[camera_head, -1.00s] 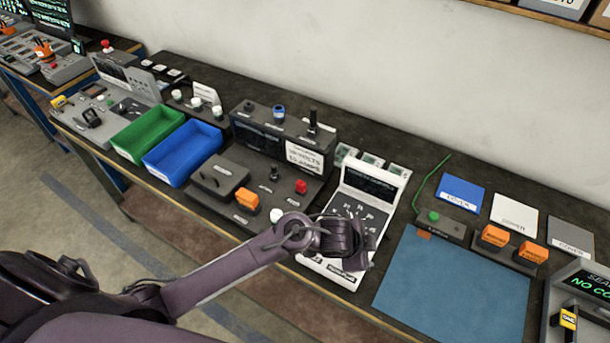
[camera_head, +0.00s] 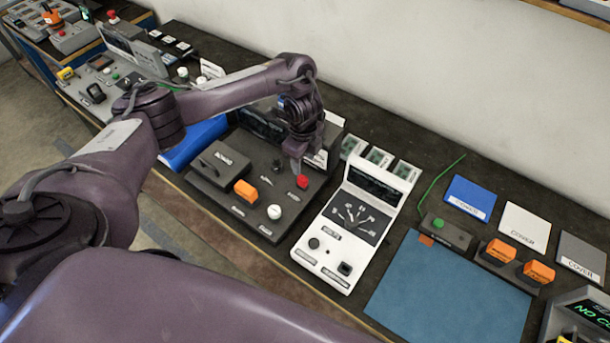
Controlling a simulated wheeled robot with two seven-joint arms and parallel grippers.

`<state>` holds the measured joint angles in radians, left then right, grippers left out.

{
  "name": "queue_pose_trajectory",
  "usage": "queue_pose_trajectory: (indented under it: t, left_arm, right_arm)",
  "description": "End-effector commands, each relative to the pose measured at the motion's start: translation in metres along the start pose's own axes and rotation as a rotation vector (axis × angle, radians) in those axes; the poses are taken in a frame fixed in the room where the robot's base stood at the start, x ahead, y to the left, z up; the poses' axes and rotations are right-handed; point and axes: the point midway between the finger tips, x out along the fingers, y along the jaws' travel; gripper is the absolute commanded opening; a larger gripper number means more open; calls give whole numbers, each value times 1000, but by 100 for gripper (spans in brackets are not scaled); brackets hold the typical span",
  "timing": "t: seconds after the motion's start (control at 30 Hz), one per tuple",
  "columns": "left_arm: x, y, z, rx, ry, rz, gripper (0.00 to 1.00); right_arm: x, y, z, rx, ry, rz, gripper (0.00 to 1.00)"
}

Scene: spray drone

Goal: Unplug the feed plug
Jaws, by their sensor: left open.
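My left gripper (camera_head: 296,163) points down over the back of a dark control panel (camera_head: 215,203), close to its red knob (camera_head: 302,181). It appears empty; its finger gap is hard to see from this angle. The panel also carries an orange block (camera_head: 245,190), which could be a plug, and a white knob (camera_head: 274,211). Two more orange plug-like blocks, one at left (camera_head: 500,250) and one at right (camera_head: 538,272), sit on a dark strip at the right. The labels are too small to tell which is the feed plug. My right gripper is out of view.
A white meter unit (camera_head: 330,265) stands right of the panel. A blue mat (camera_head: 440,290) lies clear beyond it. A small box with a green button (camera_head: 438,223) has a green wire. My arm partly covers a blue bin (camera_head: 197,140) and the supply unit behind the panel.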

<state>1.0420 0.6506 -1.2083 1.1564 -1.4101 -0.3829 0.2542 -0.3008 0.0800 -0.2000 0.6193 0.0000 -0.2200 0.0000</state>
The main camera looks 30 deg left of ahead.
Motion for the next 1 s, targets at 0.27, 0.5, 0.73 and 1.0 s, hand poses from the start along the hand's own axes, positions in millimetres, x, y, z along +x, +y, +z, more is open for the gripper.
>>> queue_pose_trajectory:
  t: [0.27, 0.5, 0.73, 1.0]
  left_arm:
    - [-2, 0, 4, -4, -4, 6, 47]
    - [1, 0, 4, -4, -4, 6, 47]
    - [20, 0, 4, -4, -4, 6, 47]
    - [60, 1, 4, -3, -3, 6, 47]
  right_arm:
    - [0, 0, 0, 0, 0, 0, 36]
    - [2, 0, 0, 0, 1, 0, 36]
    - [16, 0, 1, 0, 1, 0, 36]
    - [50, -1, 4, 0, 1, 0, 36]
